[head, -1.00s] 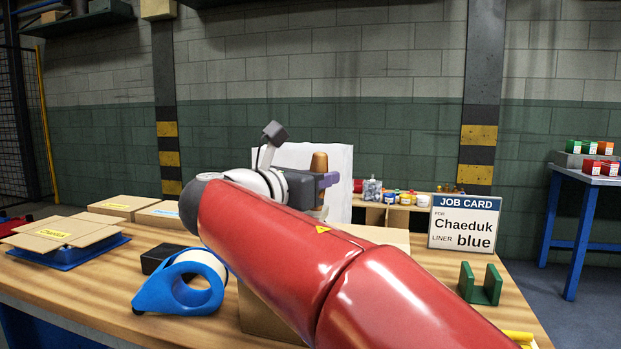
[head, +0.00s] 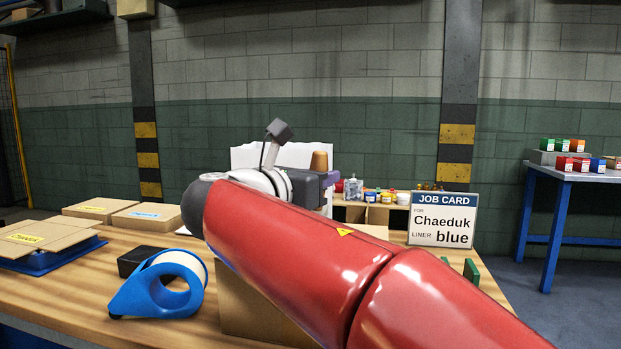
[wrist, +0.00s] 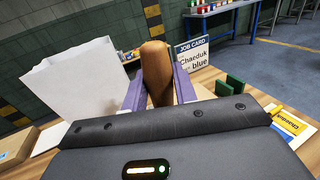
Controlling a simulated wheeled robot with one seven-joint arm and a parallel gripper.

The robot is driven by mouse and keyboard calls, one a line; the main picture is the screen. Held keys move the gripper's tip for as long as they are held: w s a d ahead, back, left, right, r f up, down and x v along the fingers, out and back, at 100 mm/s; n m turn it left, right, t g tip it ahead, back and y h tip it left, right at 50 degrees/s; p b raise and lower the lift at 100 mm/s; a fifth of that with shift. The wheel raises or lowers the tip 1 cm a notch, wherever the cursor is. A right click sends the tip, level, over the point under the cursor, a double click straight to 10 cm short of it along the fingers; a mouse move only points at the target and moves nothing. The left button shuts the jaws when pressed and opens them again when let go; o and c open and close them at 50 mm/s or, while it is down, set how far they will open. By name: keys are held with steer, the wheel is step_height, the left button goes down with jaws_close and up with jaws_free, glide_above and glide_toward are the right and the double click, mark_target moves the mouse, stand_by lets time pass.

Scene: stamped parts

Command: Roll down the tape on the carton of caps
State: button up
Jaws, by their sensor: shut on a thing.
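My gripper (wrist: 158,92) is shut on a brown, round-topped wooden handle (wrist: 156,65), held upright between its purple fingers. The handle's top also shows in the head view (head: 319,160), beyond my red arm. Its lower end is hidden, so I cannot tell whether it touches anything. A brown carton (head: 240,308) stands on the bench, largely covered by my arm in the head view. Its contents and any tape on its top cannot be seen. A blue tape dispenser (head: 128,295) with a pale roll lies left of the carton.
The job card (head: 442,218) reads Chaeduk, liner blue. A green bracket (head: 471,270) is at right. Flat cartons (head: 150,217) and a black block (head: 146,260) lie left. Small jars (head: 385,197) stand at the back.

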steer(key=shift+s+d+f, duration=0.1)
steer(key=shift+s+d, duration=0.45)
steer(key=shift+d, duration=1.25)
steer(key=shift+s+d+r, duration=0.1)
steer(key=shift+s+d, duration=0.5)
steer(key=shift+d, duration=1.25)
steer(key=shift+s+d+f, duration=0.1)
steer(key=shift+s+d, duration=0.45)
steer(key=shift+d, duration=1.25)
steer(key=shift+s+d, duration=0.2)
steer(key=shift+d, duration=0.45)
steer(key=shift+r, duration=0.2)
steer(key=shift+r+p, duration=1.8)
steer(key=shift+r, duration=1.65)
